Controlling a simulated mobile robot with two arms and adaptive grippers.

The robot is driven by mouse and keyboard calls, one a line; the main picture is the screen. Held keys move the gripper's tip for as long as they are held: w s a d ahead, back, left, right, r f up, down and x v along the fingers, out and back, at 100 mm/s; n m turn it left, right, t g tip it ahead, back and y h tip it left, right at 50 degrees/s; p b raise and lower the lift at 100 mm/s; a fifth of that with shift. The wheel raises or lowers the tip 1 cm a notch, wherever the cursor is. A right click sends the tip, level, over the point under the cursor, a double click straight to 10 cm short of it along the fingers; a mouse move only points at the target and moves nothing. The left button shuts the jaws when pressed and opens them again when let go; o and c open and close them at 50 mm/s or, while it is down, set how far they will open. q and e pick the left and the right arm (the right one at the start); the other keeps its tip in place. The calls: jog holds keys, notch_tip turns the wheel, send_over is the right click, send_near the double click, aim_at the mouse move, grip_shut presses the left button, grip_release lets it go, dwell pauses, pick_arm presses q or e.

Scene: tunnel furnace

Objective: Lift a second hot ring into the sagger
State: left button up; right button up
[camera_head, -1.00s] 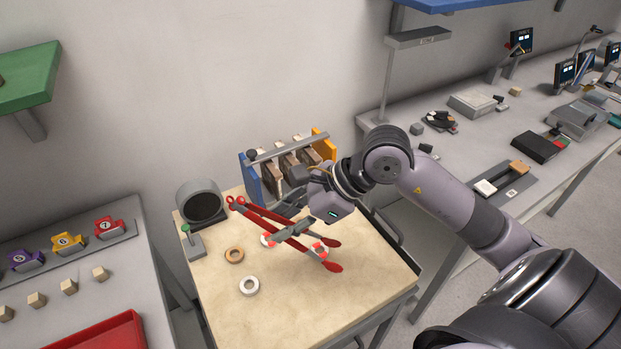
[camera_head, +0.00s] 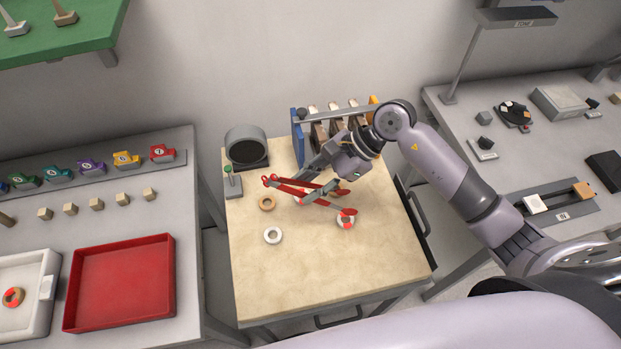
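The sagger appears to be the white tray (camera_head: 45,320) at the far left, cut by the frame edge, with one orange-red ring (camera_head: 13,297) in it. Red-ended tongs (camera_head: 291,191) are over the wooden-topped table. My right gripper (camera_head: 322,181) appears shut on the tongs near their middle; the fingertips are hard to make out. One tong end is close to a glowing red-and-white ring (camera_head: 346,222) and overlaps its far edge in view; contact cannot be told. Another ring (camera_head: 298,200) is partly hidden under the tongs. My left gripper is out of view.
A tan ring (camera_head: 266,203) and white ring (camera_head: 273,235) lie on the table (camera_head: 320,265). A dark-mouthed cylinder (camera_head: 246,147) and a rack (camera_head: 298,135) stand behind. A red tray (camera_head: 122,283) lies on the left bench. The table's front is clear.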

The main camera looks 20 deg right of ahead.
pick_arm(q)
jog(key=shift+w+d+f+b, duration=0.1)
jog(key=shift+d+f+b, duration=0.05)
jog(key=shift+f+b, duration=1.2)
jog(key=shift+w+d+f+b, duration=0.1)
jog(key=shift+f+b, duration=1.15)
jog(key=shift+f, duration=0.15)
pick_arm(e)
notch_tip(320, 180, down, 8)
jog(key=shift+f, duration=0.2)
jog(key=shift+o, duration=0.2)
grip_shut()
pick_arm(q)
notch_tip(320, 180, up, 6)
jog(key=p, duration=0.6)
pick_arm(e)
notch_tip(320, 180, up, 12)
jog(key=shift+r, duration=0.15)
